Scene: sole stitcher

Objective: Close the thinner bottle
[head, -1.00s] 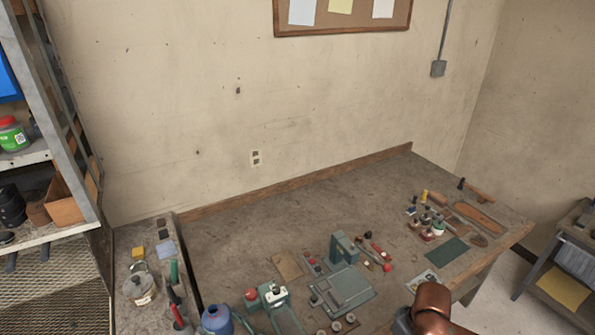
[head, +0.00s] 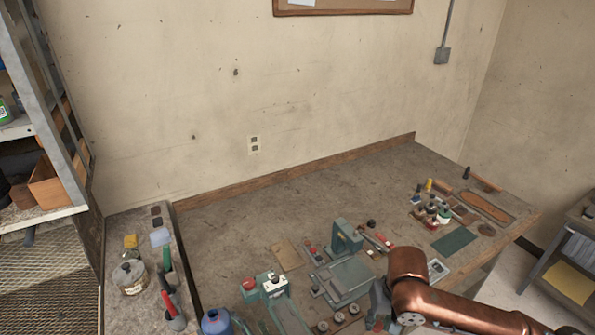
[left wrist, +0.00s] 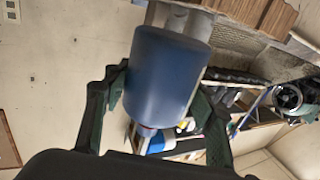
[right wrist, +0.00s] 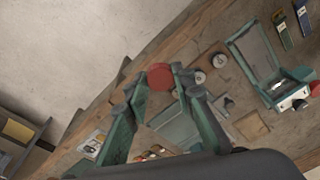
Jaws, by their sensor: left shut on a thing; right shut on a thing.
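The blue thinner bottle (left wrist: 165,75) fills the middle of the left wrist view, between the two fingers of my left gripper (left wrist: 155,100), which is shut on it. A blue bottle top (head: 215,320) also shows at the bottom edge of the head view, with its neck upward and no cap seen on it. A round red cap (right wrist: 160,76) sits between the fingertips of my right gripper (right wrist: 154,84) in the right wrist view, and the gripper is shut on it. The cap appears apart from the bottle. The gripper fingers are not clear in the head view.
The workbench (head: 240,215) carries a green machine (head: 345,275), a green mat (head: 453,240) and several small tools and jars at the right. A side bench at the left holds a clear jar (head: 131,277) and red- and green-handled tools. The bench's back middle is free.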

